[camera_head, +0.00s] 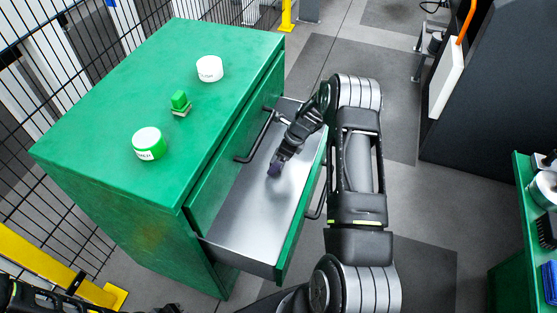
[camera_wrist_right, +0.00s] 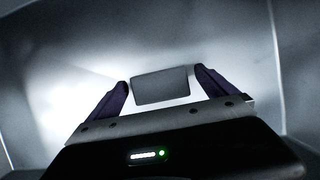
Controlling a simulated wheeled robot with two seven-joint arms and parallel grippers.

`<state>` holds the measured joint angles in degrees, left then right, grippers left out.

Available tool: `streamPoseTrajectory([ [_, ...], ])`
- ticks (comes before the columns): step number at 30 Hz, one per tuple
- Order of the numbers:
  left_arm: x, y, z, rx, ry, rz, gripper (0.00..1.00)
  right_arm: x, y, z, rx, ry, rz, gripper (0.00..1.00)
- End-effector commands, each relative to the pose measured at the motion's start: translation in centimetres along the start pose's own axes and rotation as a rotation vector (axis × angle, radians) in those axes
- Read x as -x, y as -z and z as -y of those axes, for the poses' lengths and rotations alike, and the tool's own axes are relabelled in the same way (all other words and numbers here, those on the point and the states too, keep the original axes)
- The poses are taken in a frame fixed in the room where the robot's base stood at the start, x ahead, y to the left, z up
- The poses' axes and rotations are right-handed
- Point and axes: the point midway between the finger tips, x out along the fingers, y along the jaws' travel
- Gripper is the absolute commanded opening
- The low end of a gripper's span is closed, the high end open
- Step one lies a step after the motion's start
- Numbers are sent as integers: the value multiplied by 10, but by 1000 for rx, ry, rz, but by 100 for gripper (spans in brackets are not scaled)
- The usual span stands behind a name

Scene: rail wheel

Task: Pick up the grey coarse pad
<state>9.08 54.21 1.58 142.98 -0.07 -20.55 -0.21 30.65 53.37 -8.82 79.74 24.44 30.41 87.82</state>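A grey rectangular pad (camera_wrist_right: 160,87) lies on the drawer floor in the right wrist view. My right gripper (camera_head: 275,168) reaches down into the open metal drawer (camera_head: 246,213) of the green cabinet. In the right wrist view its two dark purple fingers (camera_wrist_right: 163,90) are apart, one on each side of the pad, with narrow gaps seeming to show. In the head view the pad cannot be made out; the gripper covers that spot. Dark parts at the bottom left edge of the head view appear to be my left arm; its gripper state is unclear.
The cabinet top (camera_head: 110,115) holds a white tin (camera_head: 209,69), a small green block (camera_head: 180,102) and a green-and-white tin (camera_head: 148,144). The drawer's front wall (camera_head: 301,215) and the cabinet handle (camera_head: 256,138) are near my right arm. A green shelf unit (camera_head: 508,262) stands at the right.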

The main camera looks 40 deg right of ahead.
Motion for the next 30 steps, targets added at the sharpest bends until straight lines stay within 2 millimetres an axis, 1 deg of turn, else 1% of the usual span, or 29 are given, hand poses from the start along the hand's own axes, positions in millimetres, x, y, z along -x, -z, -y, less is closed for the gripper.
streamPoseTrajectory([
  [1,0,0,0,0,0,0,22,0,0,0,0,0,0,91],
  [2,0,0,0,0,0,0,22,0,0,0,0,0,0,88],
  [25,0,0,0,0,0,0,22,0,0,0,0,0,0,25],
  [30,0,0,0,0,0,0,22,0,0,0,0,0,0,24],
])
